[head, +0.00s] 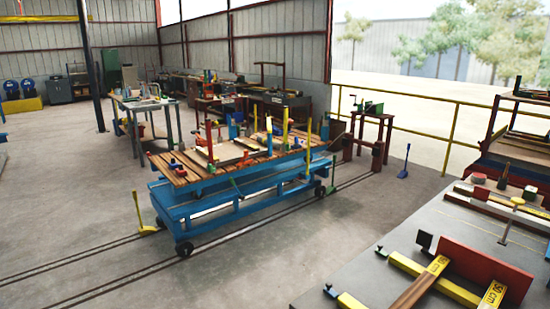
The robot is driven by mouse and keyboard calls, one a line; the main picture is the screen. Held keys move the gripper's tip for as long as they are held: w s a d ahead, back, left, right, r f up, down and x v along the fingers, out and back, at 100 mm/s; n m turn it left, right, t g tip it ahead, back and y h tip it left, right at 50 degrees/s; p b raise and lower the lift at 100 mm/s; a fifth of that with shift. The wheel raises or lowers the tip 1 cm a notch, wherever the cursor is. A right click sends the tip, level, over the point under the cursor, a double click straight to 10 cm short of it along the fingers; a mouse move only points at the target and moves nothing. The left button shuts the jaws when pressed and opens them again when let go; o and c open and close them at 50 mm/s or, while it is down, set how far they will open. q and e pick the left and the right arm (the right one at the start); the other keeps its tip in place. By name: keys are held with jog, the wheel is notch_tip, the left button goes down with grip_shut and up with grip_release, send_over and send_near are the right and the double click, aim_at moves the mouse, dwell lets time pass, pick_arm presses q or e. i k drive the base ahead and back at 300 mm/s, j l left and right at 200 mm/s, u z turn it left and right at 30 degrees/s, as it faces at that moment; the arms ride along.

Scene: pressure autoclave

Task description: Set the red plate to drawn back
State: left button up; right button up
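A red plate (486,265) stands upright, slightly leaning, at the near right on the grey tabletop (365,270). The lower right part of this assembly is cut off by the picture edge. I cannot tell how far the plate sits along the bars. Neither of my grippers is in view.
A blue cart with a slatted wooden top (180,178) stands on floor rails at the middle left. Open concrete floor (250,265) lies between cart and grey table. A yellow railing (455,125) runs behind.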

aim_at(476, 266)
jog(key=z, duration=1.35)
